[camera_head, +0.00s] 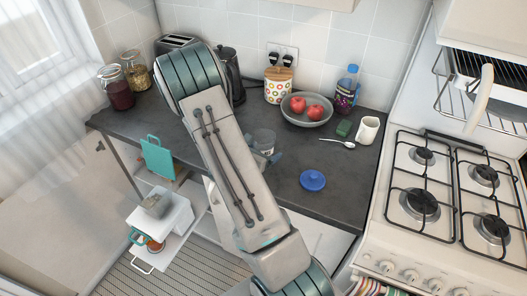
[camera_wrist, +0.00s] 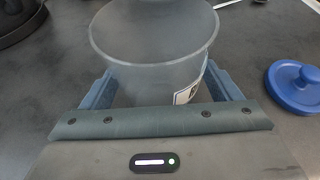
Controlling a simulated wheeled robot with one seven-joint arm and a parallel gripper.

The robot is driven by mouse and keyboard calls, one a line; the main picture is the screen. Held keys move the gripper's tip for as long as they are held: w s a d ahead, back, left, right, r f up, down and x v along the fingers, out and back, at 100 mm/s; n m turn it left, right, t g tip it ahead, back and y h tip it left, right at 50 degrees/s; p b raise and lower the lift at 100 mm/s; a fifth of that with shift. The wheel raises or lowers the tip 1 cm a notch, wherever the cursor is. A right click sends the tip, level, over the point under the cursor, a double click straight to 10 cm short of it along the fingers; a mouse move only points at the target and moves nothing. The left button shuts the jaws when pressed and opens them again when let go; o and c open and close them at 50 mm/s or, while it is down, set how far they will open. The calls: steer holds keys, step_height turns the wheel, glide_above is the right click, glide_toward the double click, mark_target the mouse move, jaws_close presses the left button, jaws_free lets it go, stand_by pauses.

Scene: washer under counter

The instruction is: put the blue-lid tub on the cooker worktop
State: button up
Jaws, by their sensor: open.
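The tub (camera_head: 264,138) is a translucent grey, round container standing without a lid on the dark counter. In the wrist view the tub (camera_wrist: 152,68) stands upright with its open mouth up and a pale label low on its right side. The blue lid (camera_head: 312,180) with a round knob lies flat on the counter to the right of the tub; it also shows in the wrist view (camera_wrist: 296,84). My gripper (camera_wrist: 158,92) is open, with one blue-grey finger on each side of the tub. In the head view my arm hides part of the gripper (camera_head: 266,157).
The white cooker (camera_head: 385,244) with several gas burners stands right of the counter. A grey bowl of red fruit (camera_head: 293,117), a white mug (camera_head: 368,130), a spoon (camera_head: 338,143) and a bottle (camera_head: 346,88) stand or lie behind the lid. The counter right of the lid is clear.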

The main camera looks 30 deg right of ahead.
steer(key=shift+a+r, duration=0.2)
steer(key=shift+a, duration=0.15)
steer(key=b+v, duration=0.2)
steer(key=v, duration=0.9)
steer(key=shift+s, duration=0.15)
steer(key=s+a+r+m+g+y, duration=0.1)
steer(key=s+r+m+g+y, duration=0.35)
steer(key=s+r+m, duration=0.7)
steer(key=s+a+r+m+t+y, duration=0.2)
steer(key=a+m+y, duration=0.2)
steer(key=a+m, duration=0.1)
steer(key=s+a+r+m+t+y, duration=0.1)
steer(key=s+a+r+m+y, duration=0.1)
steer(key=a+m, duration=0.4)
steer(key=shift+a+r+t+y, duration=0.35)
steer(key=shift+a+r+y, duration=0.4)
steer(key=shift+y, duration=0.3)
steer(key=shift+s+d, duration=0.1)
steer(key=shift+d, duration=0.1)
